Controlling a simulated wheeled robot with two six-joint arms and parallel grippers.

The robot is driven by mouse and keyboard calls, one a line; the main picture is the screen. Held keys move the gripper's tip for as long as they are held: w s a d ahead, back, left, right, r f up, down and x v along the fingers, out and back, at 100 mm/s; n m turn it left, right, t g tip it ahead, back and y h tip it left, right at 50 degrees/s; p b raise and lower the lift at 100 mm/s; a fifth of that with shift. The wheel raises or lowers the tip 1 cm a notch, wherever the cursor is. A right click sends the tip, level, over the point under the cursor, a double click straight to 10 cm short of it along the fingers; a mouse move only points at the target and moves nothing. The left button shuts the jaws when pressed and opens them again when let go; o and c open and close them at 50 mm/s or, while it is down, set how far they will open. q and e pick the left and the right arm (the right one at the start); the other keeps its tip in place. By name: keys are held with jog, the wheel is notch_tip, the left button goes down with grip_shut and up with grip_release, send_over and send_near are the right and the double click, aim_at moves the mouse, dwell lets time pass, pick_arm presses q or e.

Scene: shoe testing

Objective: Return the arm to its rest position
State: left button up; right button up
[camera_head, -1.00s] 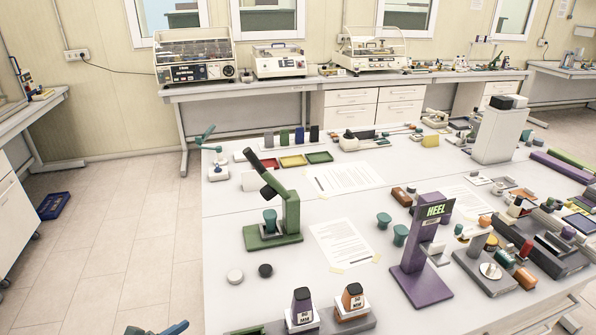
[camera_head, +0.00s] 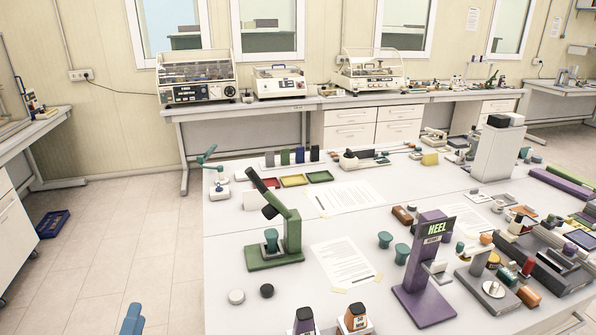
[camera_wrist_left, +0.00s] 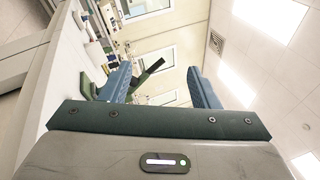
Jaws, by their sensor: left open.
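My left gripper shows at the bottom edge of the head view as a blue finger (camera_head: 132,318), left of the white table. In the left wrist view the two blue fingers of my left gripper (camera_wrist_left: 160,85) stand wide apart with nothing between them. Beyond them in that view is the green press with its dark lever (camera_wrist_left: 150,70). In the head view the green press (camera_head: 275,250) stands upright on the table, with a teal piece (camera_head: 271,239) in it. My right gripper is in neither view.
The white table (camera_head: 225,215) holds a purple HEEL stand (camera_head: 425,280), papers (camera_head: 345,265), two small discs and two labelled pieces at the front edge. Several coloured trays (camera_head: 293,181) lie farther back. Open floor (camera_head: 110,230) lies left of the table, with a blue crate (camera_head: 52,224) on it.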

pick_arm(q)
jog(key=s+a+f+n+g+y, duration=0.3)
jog(key=a+f+n+g+y, duration=0.15)
jog(key=n, duration=0.35)
jog(key=s+a+f+n+g+y, duration=0.3)
jog(key=f+n+g, duration=0.25)
jog(key=n, duration=0.25)
jog(key=s+d+f+n+g+h, duration=0.4)
jog(key=s+d+f+g+h, duration=0.35)
jog(key=s+d+f, duration=0.35)
jog(key=a+f+g+b, duration=0.1)
jog(key=a+f, duration=0.1)
jog(key=f, duration=1.4)
jog(key=a+f+g+b, duration=0.1)
jog(key=a+f, duration=0.1)
jog(key=f, duration=1.3)
jog(key=s+a+f+b, duration=0.1)
jog(key=s+f, duration=1.8)
jog(key=f, duration=0.3)
jog(key=shift+s+a+f+n+g, duration=0.15)
jog(key=shift+s+a+n+g, duration=0.1)
jog(key=shift+a+n+g, duration=0.2)
